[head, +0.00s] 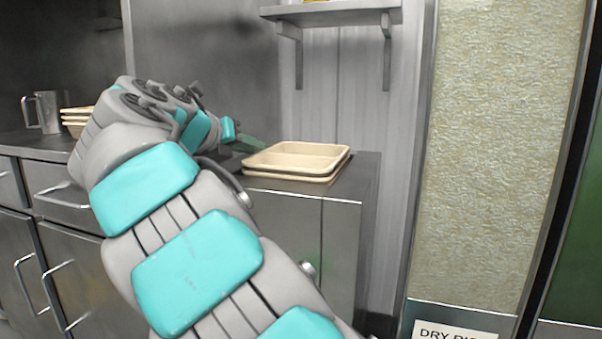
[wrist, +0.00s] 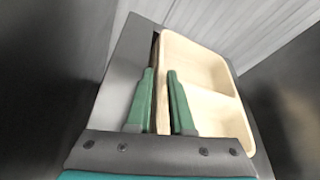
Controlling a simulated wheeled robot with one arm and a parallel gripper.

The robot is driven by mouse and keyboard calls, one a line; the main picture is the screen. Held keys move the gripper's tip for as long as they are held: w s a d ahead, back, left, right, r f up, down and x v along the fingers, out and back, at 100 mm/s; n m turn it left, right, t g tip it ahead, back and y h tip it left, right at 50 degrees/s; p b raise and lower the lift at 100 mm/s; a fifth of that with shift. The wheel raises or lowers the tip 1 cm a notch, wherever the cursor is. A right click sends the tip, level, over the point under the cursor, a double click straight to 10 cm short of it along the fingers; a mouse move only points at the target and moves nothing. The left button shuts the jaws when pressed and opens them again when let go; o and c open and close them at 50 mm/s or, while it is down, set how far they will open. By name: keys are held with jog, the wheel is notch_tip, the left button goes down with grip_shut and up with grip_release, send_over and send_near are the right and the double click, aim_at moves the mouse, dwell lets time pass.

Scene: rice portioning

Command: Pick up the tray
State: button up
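A cream tray (head: 296,155) with compartments lies on top of another tray (head: 328,177) at the end of the metal counter. My gripper reaches in from the left. The two green fingers of my gripper (wrist: 161,76) straddle this wall, one outside and one inside the tray. The gap between them is narrow. I cannot tell whether both fingers press on the wall.
The counter (head: 367,165) ends just right of the trays. A shelf (head: 335,13) hangs on the wall above. A metal jug (head: 47,111) and another stack of trays (head: 75,118) stand far left. A dispenser panel labelled "DRY RI…" (head: 490,150) stands at right.

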jog(key=x, duration=0.3)
jog(key=shift+a+f, duration=0.1)
jog(key=shift+s, duration=0.1)
grip_shut()
dwell(1.2)
